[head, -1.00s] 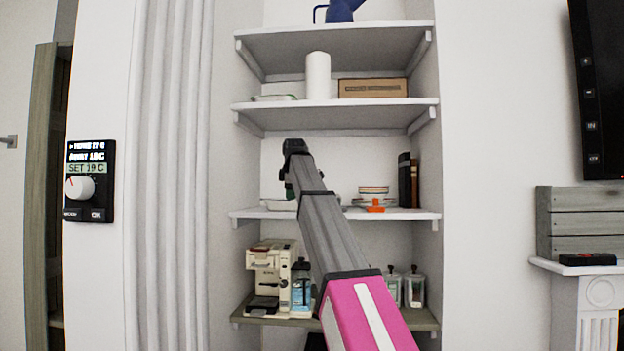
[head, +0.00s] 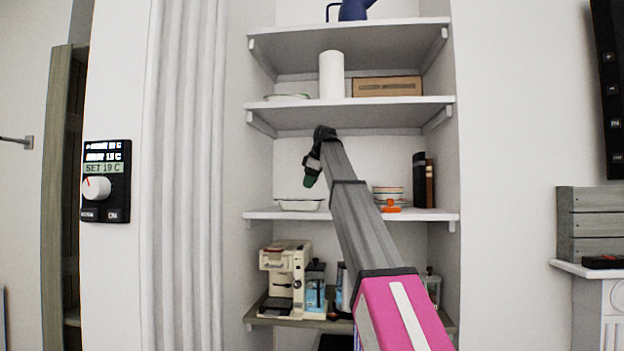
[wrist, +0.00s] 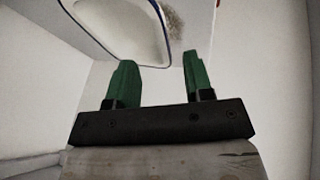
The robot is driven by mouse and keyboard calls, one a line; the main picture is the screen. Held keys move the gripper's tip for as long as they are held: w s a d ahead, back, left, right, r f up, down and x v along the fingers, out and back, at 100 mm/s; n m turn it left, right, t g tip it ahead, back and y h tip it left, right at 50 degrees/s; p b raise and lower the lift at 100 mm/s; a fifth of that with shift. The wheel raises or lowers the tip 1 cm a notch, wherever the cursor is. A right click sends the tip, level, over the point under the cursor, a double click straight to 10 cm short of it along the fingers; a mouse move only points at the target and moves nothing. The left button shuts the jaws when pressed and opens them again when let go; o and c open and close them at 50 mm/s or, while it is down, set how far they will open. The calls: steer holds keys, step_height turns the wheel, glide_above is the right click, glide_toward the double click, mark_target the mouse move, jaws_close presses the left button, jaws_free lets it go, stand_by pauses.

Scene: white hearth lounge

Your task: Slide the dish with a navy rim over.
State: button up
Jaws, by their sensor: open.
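A shallow white dish (head: 299,205) sits at the left end of the middle shelf in the head view; its rim colour is too small to tell there. In the wrist view, a white dish with a navy rim (wrist: 130,38) fills the top, cut off by the frame edge. My gripper (head: 309,183) hangs just above the shelf dish in the head view. Its green fingers (wrist: 159,62) are apart with nothing between them. In the wrist view the dish lies beyond the fingertips; I cannot tell whether they touch it.
Right of my arm on the middle shelf (head: 437,214) are stacked bowls (head: 387,192), an orange item (head: 391,206) and dark books (head: 423,180). The shelf above (head: 390,107) holds a white cylinder, a box and another dish. A coffee machine (head: 285,277) stands below.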

mark_target(303, 202)
steer(key=x, duration=0.9)
steer(key=shift+a+f, duration=0.1)
steer(key=shift+f, duration=0.05)
jaws_close()
